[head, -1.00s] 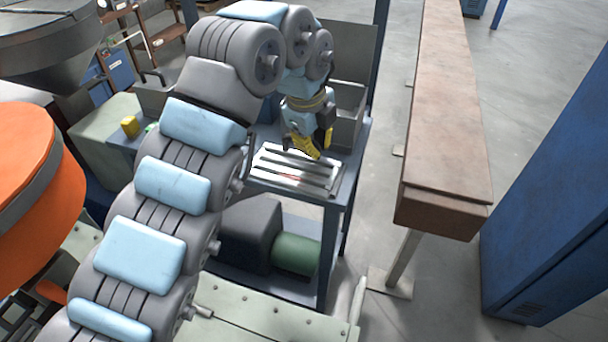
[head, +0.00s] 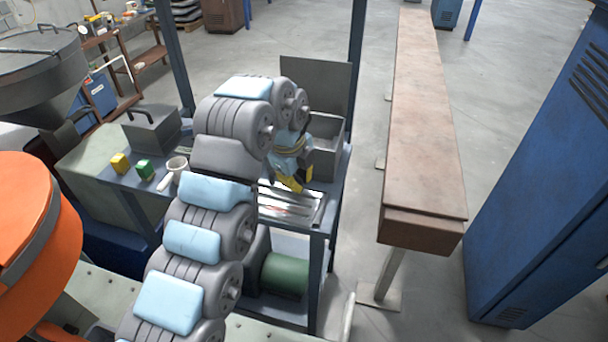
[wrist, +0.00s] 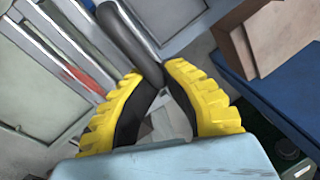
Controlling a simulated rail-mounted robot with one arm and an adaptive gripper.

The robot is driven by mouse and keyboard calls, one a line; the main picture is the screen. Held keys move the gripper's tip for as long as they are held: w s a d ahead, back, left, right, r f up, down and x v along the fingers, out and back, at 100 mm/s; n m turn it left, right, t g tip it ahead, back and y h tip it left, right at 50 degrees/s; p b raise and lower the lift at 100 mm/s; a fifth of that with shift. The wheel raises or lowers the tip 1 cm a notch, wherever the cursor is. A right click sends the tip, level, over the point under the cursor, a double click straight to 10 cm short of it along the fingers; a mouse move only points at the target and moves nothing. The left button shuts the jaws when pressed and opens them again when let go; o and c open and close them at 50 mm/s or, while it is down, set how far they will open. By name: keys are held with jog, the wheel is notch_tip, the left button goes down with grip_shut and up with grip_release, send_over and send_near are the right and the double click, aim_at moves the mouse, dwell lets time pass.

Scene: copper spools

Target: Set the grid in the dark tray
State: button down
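A pale metal slatted grid (head: 303,211) lies flat at the bench's right end, with a red mark among its slats. The grid also fills the left of the wrist view (wrist: 62,58). My gripper (head: 290,184) is low over the grid in the head view. In the wrist view its yellow fingers (wrist: 157,76) converge at the tips on a thick dark curved bar (wrist: 128,35), like a handle. Where the bar joins is hidden. I cannot pick out a dark tray for certain; any rim around the grid is too small to tell.
A grey open metal box (head: 325,155) with a raised lid stands just behind the grid. A long brown beam (head: 425,130) runs at right.

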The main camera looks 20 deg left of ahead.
jog(key=w+a+f+p, duration=0.1)
jog(key=w+f, duration=0.3)
jog(key=w, duration=0.4)
jog(key=shift+a+f+p, duration=0.3)
jog(key=shift+a+f, duration=0.1)
jog(key=shift+a, duration=0.2)
jog(key=shift+f, duration=0.1)
jog(key=shift+w+a+f, duration=0.25)
jog(key=shift+w+f, duration=0.5)
jog(key=shift+f, duration=0.05)
jog(key=shift+w+a+f, duration=0.25)
jog(key=shift+w+f, duration=0.5)
jog(key=shift+f, duration=0.05)
jog(key=shift+f, duration=0.25)
